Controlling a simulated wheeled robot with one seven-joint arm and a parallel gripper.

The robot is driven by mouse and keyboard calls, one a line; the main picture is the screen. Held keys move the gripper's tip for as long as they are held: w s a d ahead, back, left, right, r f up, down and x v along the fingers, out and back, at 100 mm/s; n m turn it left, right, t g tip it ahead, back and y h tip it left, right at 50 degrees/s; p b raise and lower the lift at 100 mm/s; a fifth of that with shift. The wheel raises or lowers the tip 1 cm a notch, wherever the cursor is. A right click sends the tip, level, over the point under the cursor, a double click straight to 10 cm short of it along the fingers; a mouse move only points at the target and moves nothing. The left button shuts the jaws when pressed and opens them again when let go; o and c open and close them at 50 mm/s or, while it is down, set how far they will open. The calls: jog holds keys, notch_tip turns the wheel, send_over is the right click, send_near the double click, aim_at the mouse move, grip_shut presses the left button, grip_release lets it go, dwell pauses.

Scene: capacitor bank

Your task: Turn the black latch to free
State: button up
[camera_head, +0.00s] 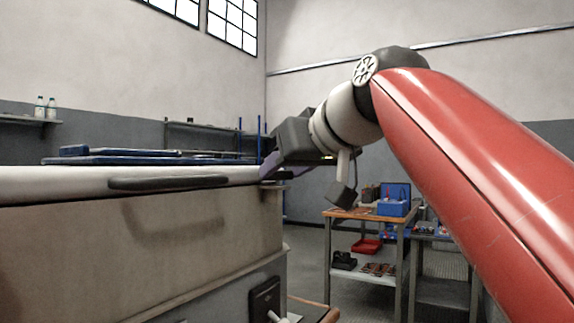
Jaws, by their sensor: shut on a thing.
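My gripper (268,169), dark grey, reaches down and left to the right end of the white lid edge (60,186) of a large beige cabinet (90,250). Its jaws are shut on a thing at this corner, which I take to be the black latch. The jaws hide nearly all of it, so I cannot tell how far it is turned. A long black handle (168,183) lies along the lid edge to the left of the gripper, apart from it.
A black plate with a pale lever (265,298) sits low on the cabinet's front. Blue flat panels (150,158) lie on top. A workbench (372,216) with a blue box (393,206) stands behind at right. My red arm fills the right side.

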jog(key=shift+w+d+n+g+y+p, duration=0.15)
jog(key=shift+d+n+g+y+p, duration=0.05)
jog(key=shift+n+g+y+p, duration=0.8)
jog(key=shift+w+d+n+g+y+p, duration=0.2)
jog(key=shift+n+g+y+p, duration=0.6)
jog(key=shift+n, duration=0.4)
jog(key=o, duration=0.7)
jog(key=p+v, duration=0.1)
jog(key=v, duration=0.6)
jog(key=shift+s+d, duration=0.3)
jog(key=shift+s, duration=0.05)
